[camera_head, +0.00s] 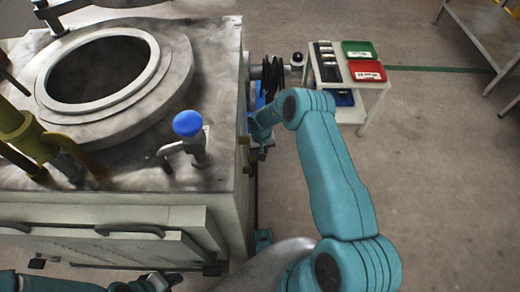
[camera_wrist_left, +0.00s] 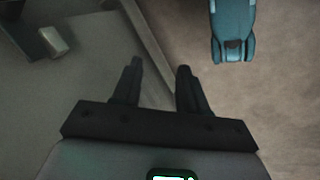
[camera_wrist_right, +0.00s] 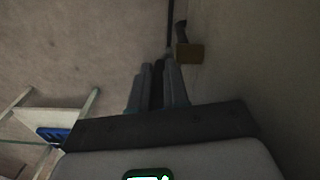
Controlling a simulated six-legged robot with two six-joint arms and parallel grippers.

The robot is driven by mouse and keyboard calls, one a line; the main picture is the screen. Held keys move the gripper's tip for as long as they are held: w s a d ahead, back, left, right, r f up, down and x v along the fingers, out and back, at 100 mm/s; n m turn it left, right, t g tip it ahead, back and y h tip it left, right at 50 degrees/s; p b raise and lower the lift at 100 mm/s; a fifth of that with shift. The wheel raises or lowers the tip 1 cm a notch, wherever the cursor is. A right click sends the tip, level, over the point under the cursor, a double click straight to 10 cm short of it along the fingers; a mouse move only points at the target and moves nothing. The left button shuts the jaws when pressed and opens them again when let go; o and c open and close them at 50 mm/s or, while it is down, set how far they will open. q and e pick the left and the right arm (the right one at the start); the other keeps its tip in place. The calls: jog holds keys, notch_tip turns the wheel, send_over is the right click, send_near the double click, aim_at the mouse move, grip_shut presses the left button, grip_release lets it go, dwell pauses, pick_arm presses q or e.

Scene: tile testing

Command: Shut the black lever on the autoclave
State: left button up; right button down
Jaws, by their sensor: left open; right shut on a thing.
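The autoclave (camera_head: 215,60) is the big grey box at left in the head view, with a round open mouth on top. My right arm reaches down along its right side, and its gripper is hard to make out there. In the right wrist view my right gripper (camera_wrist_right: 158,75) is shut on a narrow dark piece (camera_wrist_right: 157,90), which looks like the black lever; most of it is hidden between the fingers. My left gripper (camera_wrist_left: 158,75) is open and empty in the left wrist view, above the floor near a grey edge.
A brass-coloured block (camera_wrist_right: 190,54) with a dark rod stands just beyond my right fingertips. A blue-knobbed valve (camera_head: 187,123) stands on the autoclave top. A small cart (camera_head: 373,102) with green and red bins stands at the back.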

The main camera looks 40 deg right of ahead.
pick_arm(q)
jog(key=shift+w+f+b, duration=0.45)
jog(key=shift+f, duration=0.1)
pick_arm(e)
jog(key=shift+w+d, duration=0.15)
jog(key=shift+d, duration=0.2)
jog(key=shift+r+g, duration=0.1)
jog(key=shift+g, duration=0.2)
jog(key=c, duration=1.1)
grip_release()
pick_arm(q)
jog(key=shift+s, duration=0.1)
pick_arm(e)
jog(key=shift+a, duration=0.15)
jog(key=shift+y, duration=0.3)
